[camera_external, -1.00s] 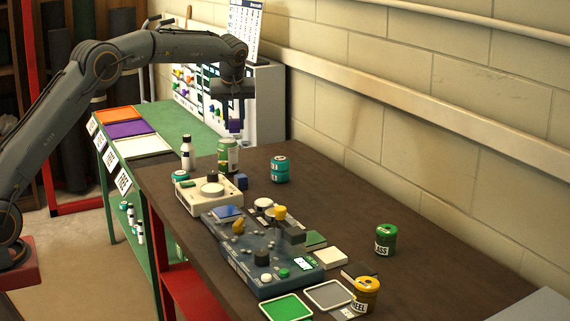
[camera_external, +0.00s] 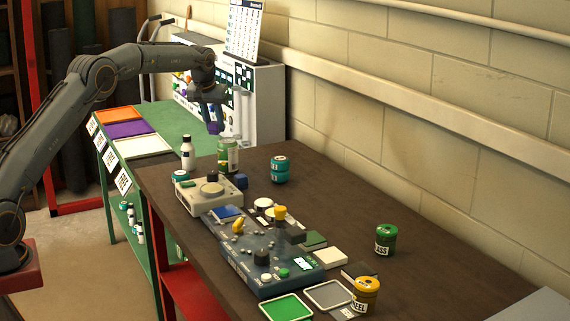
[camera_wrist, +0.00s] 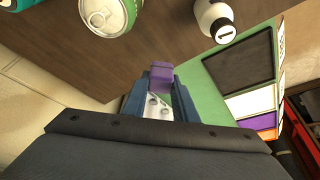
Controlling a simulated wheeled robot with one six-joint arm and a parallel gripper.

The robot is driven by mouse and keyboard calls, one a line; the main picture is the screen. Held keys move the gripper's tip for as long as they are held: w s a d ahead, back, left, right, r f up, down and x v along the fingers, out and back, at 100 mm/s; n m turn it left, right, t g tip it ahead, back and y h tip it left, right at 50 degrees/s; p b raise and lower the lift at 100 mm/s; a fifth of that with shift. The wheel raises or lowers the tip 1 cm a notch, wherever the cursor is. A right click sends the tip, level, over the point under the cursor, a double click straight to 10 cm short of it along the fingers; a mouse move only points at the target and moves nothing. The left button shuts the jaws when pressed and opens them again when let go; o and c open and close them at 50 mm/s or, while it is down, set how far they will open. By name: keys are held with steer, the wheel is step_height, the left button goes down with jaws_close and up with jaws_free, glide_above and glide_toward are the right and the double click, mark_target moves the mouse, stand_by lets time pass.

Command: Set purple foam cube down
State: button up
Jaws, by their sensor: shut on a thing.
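My gripper (camera_external: 212,118) is shut on the purple foam cube (camera_wrist: 161,77), which sits between the two blue-grey fingertips in the wrist view. In the external view the cube (camera_external: 213,128) hangs below the fingers, in the air near the green can, with the gripper tilted. A purple square (camera_external: 128,130) lies on the green table between an orange square (camera_external: 119,115) and a white square (camera_external: 143,146). In the wrist view the purple square (camera_wrist: 264,122) is at the right.
A green can (camera_external: 228,155) and a white bottle (camera_external: 187,153) stand close by the gripper. A beige device (camera_external: 208,193), a blue-grey control box (camera_external: 255,250) and several jars crowd the brown table. A white cabinet (camera_external: 262,105) stands behind.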

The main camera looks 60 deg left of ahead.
mark_target(216, 163)
step_height(216, 163, down, 10)
steer(key=shift+f+p, duration=0.1)
steer(key=shift+p, duration=1.1)
steer(key=o, duration=1)
steer(key=shift+f, duration=0.1)
steer(key=shift+d+r, duration=0.1)
steer(key=shift+r, duration=0.25)
steer(key=b+v, duration=0.2)
steer(key=v, duration=0.9)
steer(key=shift+r, duration=0.25)
steer(key=shift+s+d, duration=0.1)
steer(key=shift+d, duration=0.1)
